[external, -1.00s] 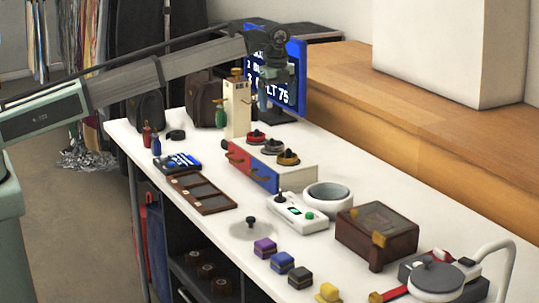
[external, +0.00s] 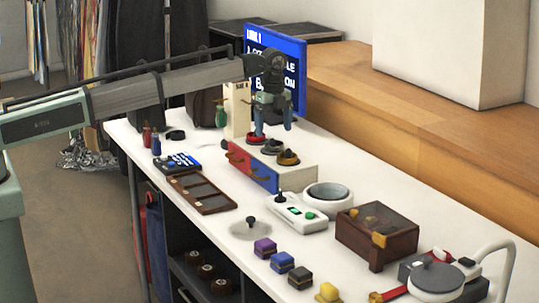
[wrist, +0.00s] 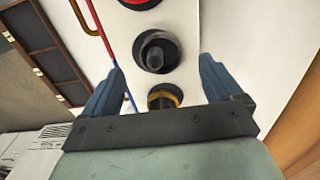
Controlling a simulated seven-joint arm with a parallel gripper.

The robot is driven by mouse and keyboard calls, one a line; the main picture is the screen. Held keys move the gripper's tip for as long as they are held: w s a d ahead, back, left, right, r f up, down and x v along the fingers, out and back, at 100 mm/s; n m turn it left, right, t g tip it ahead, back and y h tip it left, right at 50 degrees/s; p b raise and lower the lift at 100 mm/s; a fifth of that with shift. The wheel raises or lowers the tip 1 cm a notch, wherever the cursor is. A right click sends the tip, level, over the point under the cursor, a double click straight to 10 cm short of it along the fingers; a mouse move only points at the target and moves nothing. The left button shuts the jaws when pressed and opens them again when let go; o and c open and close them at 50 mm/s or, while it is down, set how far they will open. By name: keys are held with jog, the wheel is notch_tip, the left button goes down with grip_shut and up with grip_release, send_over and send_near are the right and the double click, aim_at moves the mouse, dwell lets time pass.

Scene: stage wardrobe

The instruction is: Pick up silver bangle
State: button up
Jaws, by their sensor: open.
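The silver bangle (external: 272,147) is a grey ring around the middle black peg on top of a white box with red and blue drawer fronts. In the wrist view the silver bangle (wrist: 148,39) encircles its dark peg, between a red ring and a gold ring. My gripper (external: 273,128) is open and empty, pointing down just above the box top. In the wrist view its two blue fingers (wrist: 160,66) stand apart on either side of the box, with the silver bangle's peg between them, slightly beyond the tips.
The red ring (external: 256,138) and gold ring (external: 288,158) sit on neighbouring pegs. A blue screen (external: 290,60) stands behind. A white bowl (external: 328,194) and brown box (external: 372,245) are to the right.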

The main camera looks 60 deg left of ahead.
jog(key=shift+d+f, duration=0.1)
jog(key=shift+f, duration=2.3)
jog(key=c, duration=1.1)
